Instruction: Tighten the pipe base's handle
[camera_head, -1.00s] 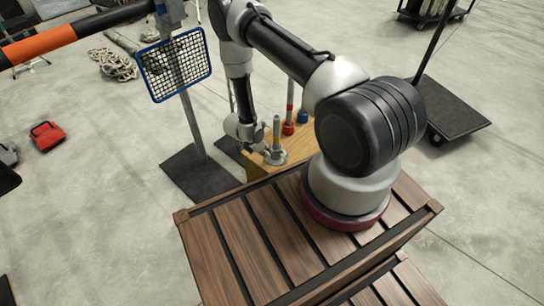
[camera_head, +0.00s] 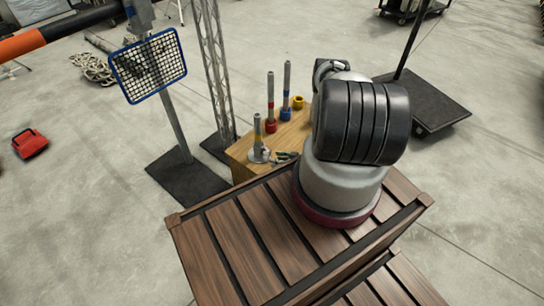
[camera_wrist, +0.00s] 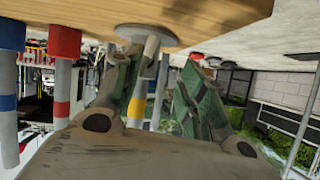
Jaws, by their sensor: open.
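The pipe base (camera_head: 259,156) is a pale round flange on the wooden table's near left corner, with an upright grey and yellow pipe (camera_head: 257,132) in it. In the wrist view, which is upside down, the flange (camera_wrist: 135,32) shows at the top and the yellow-banded pipe (camera_wrist: 136,108) hangs below. A short pale piece by the flange (camera_wrist: 151,47) looks like the handle, though this is hard to tell. My gripper (camera_head: 284,157) is open, just right of the base. Its green fingers (camera_wrist: 160,75) stand apart on either side of the view toward the base; contact cannot be told.
A red-based pipe (camera_head: 271,105), a blue-based pipe (camera_head: 286,95) and a yellow ring piece (camera_head: 298,102) stand farther back on the table (camera_head: 240,152). A wooden crate (camera_head: 240,245) is in front. A blue-framed mesh panel (camera_head: 150,65) stands to the left.

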